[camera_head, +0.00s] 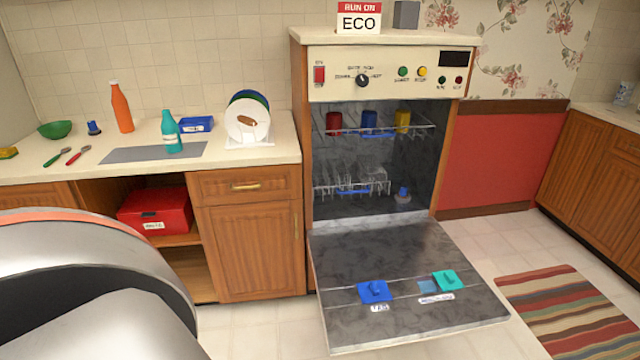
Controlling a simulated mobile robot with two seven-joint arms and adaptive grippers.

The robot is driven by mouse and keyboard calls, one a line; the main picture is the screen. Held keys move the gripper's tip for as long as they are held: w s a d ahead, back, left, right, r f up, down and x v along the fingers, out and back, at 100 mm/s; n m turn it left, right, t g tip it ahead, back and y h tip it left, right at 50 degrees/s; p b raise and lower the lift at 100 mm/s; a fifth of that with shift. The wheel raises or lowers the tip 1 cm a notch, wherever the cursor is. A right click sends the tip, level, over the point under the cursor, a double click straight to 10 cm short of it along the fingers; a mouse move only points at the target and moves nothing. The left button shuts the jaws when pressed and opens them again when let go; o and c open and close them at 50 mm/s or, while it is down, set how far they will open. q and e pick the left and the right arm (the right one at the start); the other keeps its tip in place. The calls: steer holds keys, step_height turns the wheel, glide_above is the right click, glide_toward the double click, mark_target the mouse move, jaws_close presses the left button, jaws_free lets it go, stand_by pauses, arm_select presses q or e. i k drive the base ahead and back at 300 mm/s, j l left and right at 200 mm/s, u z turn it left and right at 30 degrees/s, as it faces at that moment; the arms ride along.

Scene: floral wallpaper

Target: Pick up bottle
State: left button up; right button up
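Two bottles stand upright on the left counter. The orange bottle (122,108) is at the back near the tiled wall. The teal bottle (171,132) stands nearer the front, on a grey mat (130,154). Both are uncovered, and nothing touches them from my side. A big silver curved part of my own body fills the lower left corner, close to the camera. Neither of my grippers shows, so I cannot see where they are relative to the bottles.
The open dishwasher (375,200) has its door (400,318) lowered over the floor. A plate rack (247,141), blue box (196,124), green bowl (55,130) and two utensils (67,155) share the counter. A red box (155,208) sits in the shelf below. A striped rug (568,310) lies right.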

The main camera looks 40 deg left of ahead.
mark_target(169, 128)
steer(key=j+u, duration=0.15)
steer(key=u, duration=2.1)
